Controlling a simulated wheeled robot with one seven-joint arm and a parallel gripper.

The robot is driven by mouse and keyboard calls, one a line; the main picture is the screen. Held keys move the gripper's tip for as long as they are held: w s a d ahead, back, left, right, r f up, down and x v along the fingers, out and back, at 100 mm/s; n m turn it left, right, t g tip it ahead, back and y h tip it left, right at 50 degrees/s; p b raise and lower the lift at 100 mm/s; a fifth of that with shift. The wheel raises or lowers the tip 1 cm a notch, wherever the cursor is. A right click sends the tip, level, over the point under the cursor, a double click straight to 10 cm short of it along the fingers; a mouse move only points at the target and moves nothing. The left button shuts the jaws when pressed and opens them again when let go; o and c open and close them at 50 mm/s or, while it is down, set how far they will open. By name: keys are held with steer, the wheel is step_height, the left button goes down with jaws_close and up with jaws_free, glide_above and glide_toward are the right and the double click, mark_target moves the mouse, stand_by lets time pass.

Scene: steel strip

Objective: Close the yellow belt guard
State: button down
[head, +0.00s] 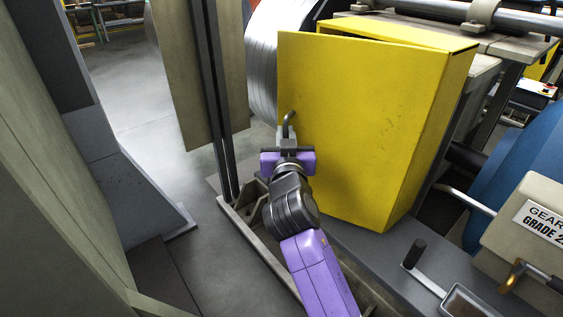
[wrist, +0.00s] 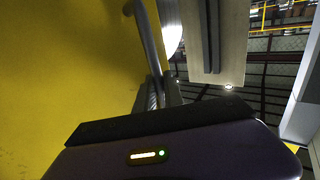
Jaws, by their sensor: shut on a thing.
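The yellow belt guard (head: 365,120) stands at the middle right of the head view. Its broad front panel reaches left past the box top (head: 405,32) and seems to stand ajar at its left edge. A grey bent handle (head: 288,121) sits near that edge; it also shows in the wrist view (wrist: 146,38). My gripper (head: 286,143) is at the handle and shut on it. In the wrist view my gripper (wrist: 160,92) has its fingers at the lower end of the handle, close beside the yellow panel (wrist: 65,70). The exact grip is partly hidden.
A steel coil (head: 268,60) stands behind the panel's left edge. A post with a tan board (head: 205,70) stands left of my gripper. A crank handle (head: 425,265), a blue housing (head: 515,165) and a gear box with a label (head: 535,220) are at the right. Grey floor is open at the left.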

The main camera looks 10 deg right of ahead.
mark_target(302, 131)
steer(key=w+d+m+g+h+b, duration=0.1)
steer(key=w+d+m+h+b, duration=0.2)
steer(key=w+d+h+b, duration=0.2)
steer(key=w+d+b, duration=0.2)
steer(key=w+b, duration=0.2)
steer(key=shift+w+d+f+m+g+h, duration=0.2)
steer(key=shift+w+d+m+g+h, duration=0.1)
steer(key=shift+d, duration=0.05)
steer(key=c, duration=1.7)
jaws_free()
steer(key=shift+r, duration=0.15)
steer(key=shift+p+v, duration=0.65)
steer(key=shift+v, duration=3.25)
